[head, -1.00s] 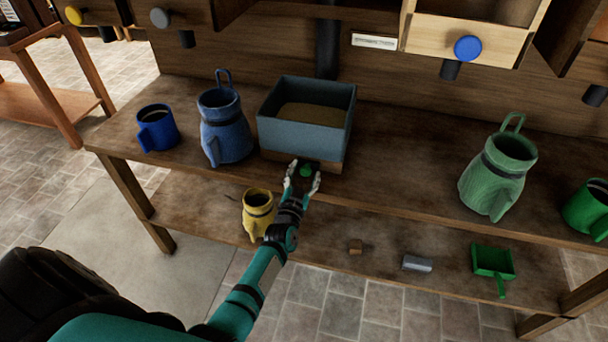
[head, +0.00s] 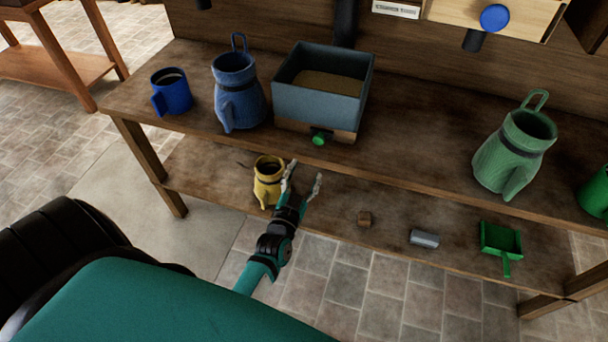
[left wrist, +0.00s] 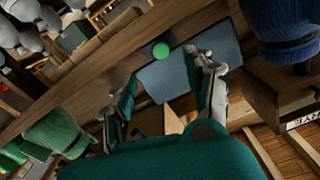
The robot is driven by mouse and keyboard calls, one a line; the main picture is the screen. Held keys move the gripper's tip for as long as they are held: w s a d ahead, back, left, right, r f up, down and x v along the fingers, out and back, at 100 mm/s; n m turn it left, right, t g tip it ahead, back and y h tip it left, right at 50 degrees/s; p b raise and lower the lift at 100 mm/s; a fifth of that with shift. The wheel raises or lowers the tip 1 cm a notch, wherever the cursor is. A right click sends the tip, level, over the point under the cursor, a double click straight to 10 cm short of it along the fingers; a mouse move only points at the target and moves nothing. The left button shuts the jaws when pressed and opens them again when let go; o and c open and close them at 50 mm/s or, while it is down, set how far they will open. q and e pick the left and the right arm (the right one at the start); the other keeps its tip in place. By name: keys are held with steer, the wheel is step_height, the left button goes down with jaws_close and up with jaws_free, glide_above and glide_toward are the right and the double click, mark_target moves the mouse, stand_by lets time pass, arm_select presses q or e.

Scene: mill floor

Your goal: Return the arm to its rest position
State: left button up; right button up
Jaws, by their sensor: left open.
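My left gripper (head: 302,184) is open and empty in the head view. It is in front of the bench's upper shelf, apart from the blue-grey box (head: 322,102) and the green knob (head: 319,139) at the box's wooden base. The open fingers also show in the left wrist view (left wrist: 165,95), with the green knob (left wrist: 161,51) and the box (left wrist: 190,75) beyond them. My left arm comes in from the lower left. My right gripper is in neither view.
The wooden bench (head: 420,140) holds a blue mug (head: 172,92), a blue jug (head: 238,95) and a green jug (head: 512,150). Its lower shelf has a yellow jug (head: 268,184), a small brown block (head: 364,219), a grey block (head: 424,239) and a green scoop (head: 500,240).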

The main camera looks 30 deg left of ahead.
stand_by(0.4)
arm_select(q)
steer(key=s+d+f+m+g+h, duration=0.1)
steer(key=s+d+f+g+h, duration=0.3)
steer(key=f, duration=0.6)
steer(key=s+d+f+g+y, duration=0.1)
steer(key=s+d+f+g, duration=0.1)
steer(key=s+f, duration=0.6)
steer(key=s+d+f+m+g+h, duration=0.1)
steer(key=s+d+f+g+h, duration=0.15)
steer(key=f, duration=0.85)
steer(key=s+a+f+g, duration=0.1)
steer(key=s+f, duration=0.3)
steer(key=s, duration=0.5)
steer(key=s+a+f+g, duration=0.1)
steer(key=s+f+g, duration=0.3)
steer(key=s, duration=0.6)
steer(key=s+a+f+g+y, duration=0.1)
steer(key=s+f+g, duration=0.2)
steer(key=s, duration=0.6)
step_height(320, 180, down, 2)
steer(key=shift+s+a+f, duration=0.15)
steer(key=shift+s+a, duration=0.05)
steer(key=shift+a, duration=0.15)
